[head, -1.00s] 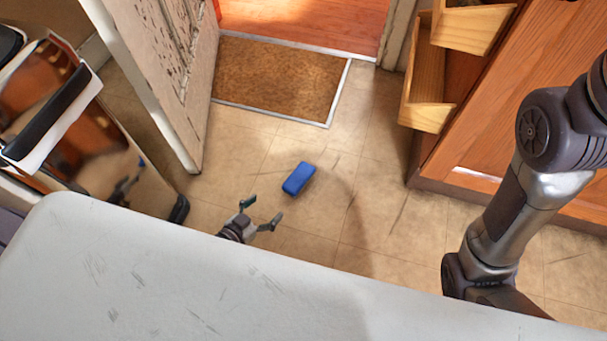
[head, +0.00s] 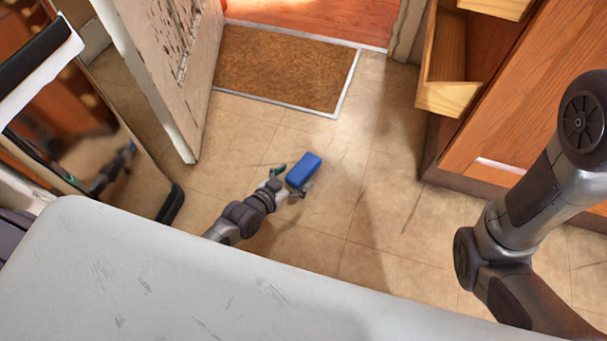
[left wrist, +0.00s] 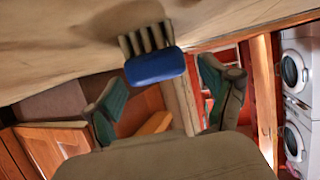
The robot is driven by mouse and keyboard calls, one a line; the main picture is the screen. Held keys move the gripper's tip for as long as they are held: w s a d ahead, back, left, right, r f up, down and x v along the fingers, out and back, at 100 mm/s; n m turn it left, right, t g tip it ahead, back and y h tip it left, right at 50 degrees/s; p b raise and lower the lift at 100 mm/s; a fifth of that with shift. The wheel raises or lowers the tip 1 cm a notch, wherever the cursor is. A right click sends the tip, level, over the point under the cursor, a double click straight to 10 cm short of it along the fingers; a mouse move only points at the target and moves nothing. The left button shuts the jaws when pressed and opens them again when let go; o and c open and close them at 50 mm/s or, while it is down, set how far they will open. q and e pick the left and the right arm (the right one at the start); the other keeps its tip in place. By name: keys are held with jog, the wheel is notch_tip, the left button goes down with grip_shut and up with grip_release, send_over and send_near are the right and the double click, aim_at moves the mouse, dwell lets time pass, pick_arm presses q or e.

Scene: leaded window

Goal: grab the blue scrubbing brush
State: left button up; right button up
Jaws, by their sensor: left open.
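The blue scrubbing brush (head: 304,170) lies on the tiled floor in the head view, just beyond my left gripper (head: 291,178). The gripper is open, with one fingertip on each side of the brush's near end. In the left wrist view the brush (left wrist: 155,67) shows its blue body and pale bristles ahead of the open fingers (left wrist: 163,76), across the gap between them. I see no grip on it, and I cannot tell whether a finger touches it. My right arm is at the right of the head view, but its gripper is out of frame.
A brown doormat (head: 285,68) lies at the doorway beyond the brush. An open worn door (head: 160,70) stands to the left, near a shiny appliance (head: 110,150). Wooden cabinets (head: 530,120) with open drawers (head: 450,95) are at the right. The floor around the brush is clear.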

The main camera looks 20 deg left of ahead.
pick_arm(q)
jog(key=c, duration=1.3)
jog(key=shift+r, duration=0.1)
